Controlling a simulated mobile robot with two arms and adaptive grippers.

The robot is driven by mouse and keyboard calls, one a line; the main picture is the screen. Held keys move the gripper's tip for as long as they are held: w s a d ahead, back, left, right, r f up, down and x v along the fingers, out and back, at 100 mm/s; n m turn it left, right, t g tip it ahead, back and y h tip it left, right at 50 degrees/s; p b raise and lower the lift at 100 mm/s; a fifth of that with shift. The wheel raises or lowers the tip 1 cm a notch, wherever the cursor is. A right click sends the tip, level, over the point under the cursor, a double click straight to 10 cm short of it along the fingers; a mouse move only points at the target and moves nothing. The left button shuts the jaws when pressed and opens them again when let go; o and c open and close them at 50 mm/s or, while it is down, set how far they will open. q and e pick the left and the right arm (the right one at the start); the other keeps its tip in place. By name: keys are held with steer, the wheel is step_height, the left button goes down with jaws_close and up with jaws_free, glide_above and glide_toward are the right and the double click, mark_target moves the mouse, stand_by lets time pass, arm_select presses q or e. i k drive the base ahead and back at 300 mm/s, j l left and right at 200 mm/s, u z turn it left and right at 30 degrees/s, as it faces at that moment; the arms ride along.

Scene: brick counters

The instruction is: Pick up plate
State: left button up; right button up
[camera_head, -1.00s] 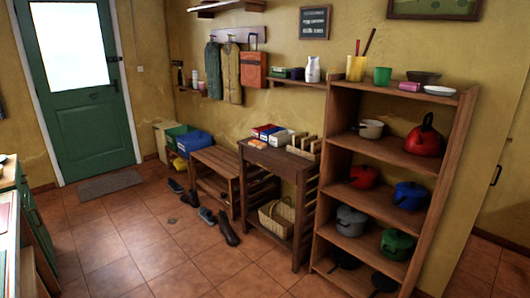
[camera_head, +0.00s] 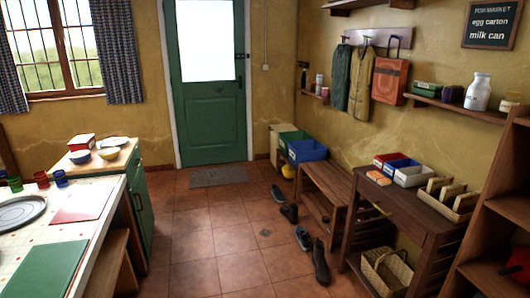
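A grey round plate or tray (camera_head: 18,212) lies on the white-topped counter (camera_head: 92,234) at the left, cut off by the picture's left edge. On the wooden-topped cabinet (camera_head: 128,158) behind it, a pale, shallow plate or bowl (camera_head: 112,142) sits at the back. I cannot tell which of these is the task's plate. Neither of my grippers shows in the head view.
The white counter also holds a green board (camera_head: 42,268), a reddish mat (camera_head: 84,202) and small coloured cups (camera_head: 41,179). Tiled floor (camera_head: 190,235) is clear in the middle. Shoes (camera_head: 303,238), a bench (camera_head: 330,188) and a side table (camera_head: 405,215) line the right.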

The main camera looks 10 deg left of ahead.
mark_target(114, 141)
steer(key=i+j+u, duration=0.15)
steer(key=i+u, duration=0.5)
steer(key=i, duration=0.25)
steer(key=i+u, duration=0.35)
steer(key=i+l+u, duration=0.3)
steer(key=i, duration=0.25)
steer(key=i+l+u, duration=0.2)
steer(key=i+u, duration=0.15)
steer(key=i+l+u, duration=0.3)
steer(key=i+l, duration=0.15)
